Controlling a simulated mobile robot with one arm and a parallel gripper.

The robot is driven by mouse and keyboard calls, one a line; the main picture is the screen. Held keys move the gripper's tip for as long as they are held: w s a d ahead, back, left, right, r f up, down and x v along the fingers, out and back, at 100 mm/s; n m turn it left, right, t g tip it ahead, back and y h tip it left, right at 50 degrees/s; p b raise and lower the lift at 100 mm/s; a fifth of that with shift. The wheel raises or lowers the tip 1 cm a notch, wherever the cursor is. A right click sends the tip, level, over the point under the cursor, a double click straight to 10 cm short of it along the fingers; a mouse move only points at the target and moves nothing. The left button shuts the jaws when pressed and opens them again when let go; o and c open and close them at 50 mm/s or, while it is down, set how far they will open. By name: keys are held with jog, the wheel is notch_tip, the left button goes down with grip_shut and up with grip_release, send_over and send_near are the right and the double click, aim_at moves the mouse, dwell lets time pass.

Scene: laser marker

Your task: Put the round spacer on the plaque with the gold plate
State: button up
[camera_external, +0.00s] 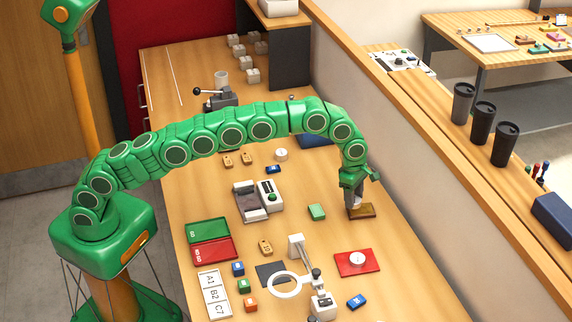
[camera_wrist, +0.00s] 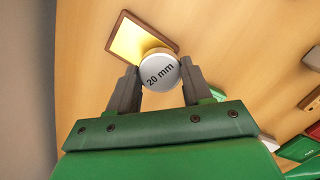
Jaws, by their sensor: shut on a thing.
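The round spacer (camera_wrist: 159,72) is a white disc marked "20 mm". It sits between the two grey fingers of my gripper (camera_wrist: 155,85) in the wrist view, and the gripper is shut on it. The plaque (camera_wrist: 172,43) has a brown wooden border and a gold plate (camera_wrist: 128,42). In the wrist view the spacer covers the plaque's lower right corner. In the external view my gripper (camera_external: 355,200) points down right at the plaque (camera_external: 364,212). I cannot tell whether the spacer touches it.
A green block (camera_external: 316,212) lies left of the plaque. A red plate (camera_external: 350,268) with a white round piece (camera_external: 358,259) lies nearer the camera. A magnifier stand (camera_external: 322,304) stands in front. Another white round piece (camera_external: 281,154) lies farther back. A low wall runs along the right.

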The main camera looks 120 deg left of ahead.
jog(key=shift+f, duration=1.4)
jog(key=shift+f, duration=0.15)
jog(key=o, duration=1.1)
jog(key=r, duration=0.4)
jog(key=s+r, duration=0.1)
jog(key=r, duration=0.7)
jog(key=shift+s+a+r, duration=0.1)
jog(key=shift+s, duration=0.1)
